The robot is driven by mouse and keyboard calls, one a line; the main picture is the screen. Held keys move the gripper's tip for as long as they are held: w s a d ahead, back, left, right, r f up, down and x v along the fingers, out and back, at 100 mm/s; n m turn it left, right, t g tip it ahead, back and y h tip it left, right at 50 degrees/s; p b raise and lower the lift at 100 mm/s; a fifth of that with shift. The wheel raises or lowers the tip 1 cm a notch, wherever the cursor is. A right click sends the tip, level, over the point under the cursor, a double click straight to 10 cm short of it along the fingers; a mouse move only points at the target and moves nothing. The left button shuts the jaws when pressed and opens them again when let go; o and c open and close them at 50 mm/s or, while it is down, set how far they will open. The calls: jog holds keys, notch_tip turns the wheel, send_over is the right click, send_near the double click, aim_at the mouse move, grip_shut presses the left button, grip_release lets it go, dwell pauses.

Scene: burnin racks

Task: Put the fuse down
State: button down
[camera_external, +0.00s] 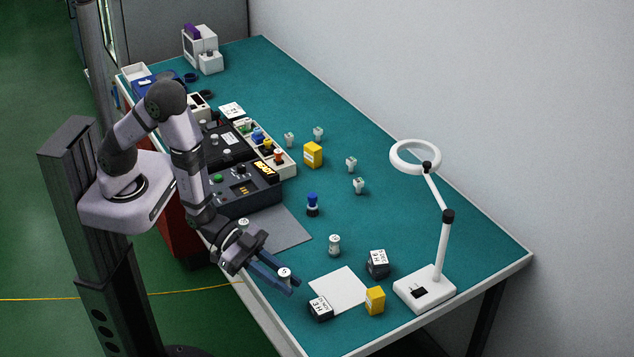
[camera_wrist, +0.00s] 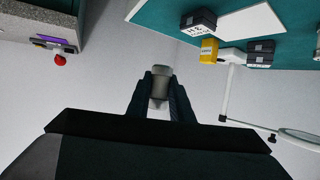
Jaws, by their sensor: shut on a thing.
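My gripper (camera_external: 282,281) is shut on a white fuse (camera_external: 285,272), above the front edge of the teal table. In the wrist view the held fuse (camera_wrist: 160,82) shows as a pale cylinder between the two dark fingertips (camera_wrist: 160,92). Another white fuse (camera_external: 334,245) stands on the table, right of and behind my gripper. A fuse with a blue top (camera_external: 312,205) stands further back. Several small white fuses (camera_external: 358,186) stand beyond it.
A white sheet (camera_external: 340,286) lies right of my gripper, with black boxes (camera_external: 321,309) (camera_external: 378,263) and a yellow box (camera_external: 375,300) around it. A ring lamp (camera_external: 425,290) stands at the right. A grey mat (camera_external: 278,233) and dark rack units (camera_external: 245,190) lie behind my gripper.

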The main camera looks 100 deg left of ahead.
jog(key=a+n+y, duration=0.5)
jog(key=a+y, duration=0.1)
jog(key=a, duration=0.4)
jog(key=n+g+y, duration=0.6)
jog(key=n+y, duration=0.4)
send_over(273, 237)
jog(key=shift+d+f+p, duration=0.1)
jog(key=shift+f+p, duration=0.25)
jog(key=shift+f, duration=3.05)
jog(key=shift+f+p, duration=0.35)
jog(key=shift+f, duration=1.5)
jog(key=shift+f, duration=0.1)
